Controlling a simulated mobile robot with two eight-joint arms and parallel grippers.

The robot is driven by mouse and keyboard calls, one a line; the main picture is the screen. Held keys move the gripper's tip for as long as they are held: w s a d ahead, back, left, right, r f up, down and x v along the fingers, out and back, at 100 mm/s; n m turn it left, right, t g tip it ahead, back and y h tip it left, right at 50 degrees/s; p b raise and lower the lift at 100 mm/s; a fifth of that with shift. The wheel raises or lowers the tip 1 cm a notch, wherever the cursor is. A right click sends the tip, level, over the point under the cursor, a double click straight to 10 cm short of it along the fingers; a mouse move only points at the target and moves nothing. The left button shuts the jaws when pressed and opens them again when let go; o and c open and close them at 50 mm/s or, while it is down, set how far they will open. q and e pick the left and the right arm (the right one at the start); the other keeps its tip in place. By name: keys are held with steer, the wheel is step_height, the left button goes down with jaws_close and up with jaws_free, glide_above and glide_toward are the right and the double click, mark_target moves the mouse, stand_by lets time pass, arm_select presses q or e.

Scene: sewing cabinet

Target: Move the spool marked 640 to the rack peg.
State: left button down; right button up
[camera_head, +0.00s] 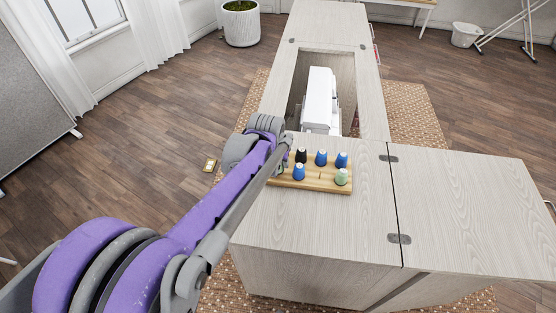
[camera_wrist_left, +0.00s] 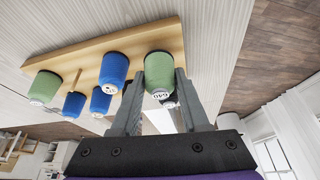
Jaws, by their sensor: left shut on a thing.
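The green spool marked 640 (camera_wrist_left: 158,78) is between the fingers of my left gripper (camera_wrist_left: 160,75) in the left wrist view, its label legible. My left gripper (camera_head: 284,150) is shut on it at the left end of the wooden rack (camera_head: 310,184); in the head view my arm hides the spool. The rack also shows in the left wrist view (camera_wrist_left: 150,37). A bare rack peg (camera_head: 320,175) stands in the front row between a blue spool (camera_head: 299,173) and another green spool (camera_head: 341,177). The peg shows in the wrist view (camera_wrist_left: 75,79). My right gripper is out of view.
The back row holds a black spool (camera_head: 301,155) and two blue spools (camera_head: 321,158) (camera_head: 341,160). A white sewing machine (camera_head: 319,98) stands behind; the cabinet top (camera_head: 320,225) before the rack is clear.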

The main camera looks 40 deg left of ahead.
arm_select(q)
steer(key=shift+c, duration=1.6)
jaws_free()
steer(key=p+v, duration=0.2)
steer(key=v, duration=0.8)
steer(key=shift+s+r, duration=0.15)
steer(key=shift+r, duration=0.2)
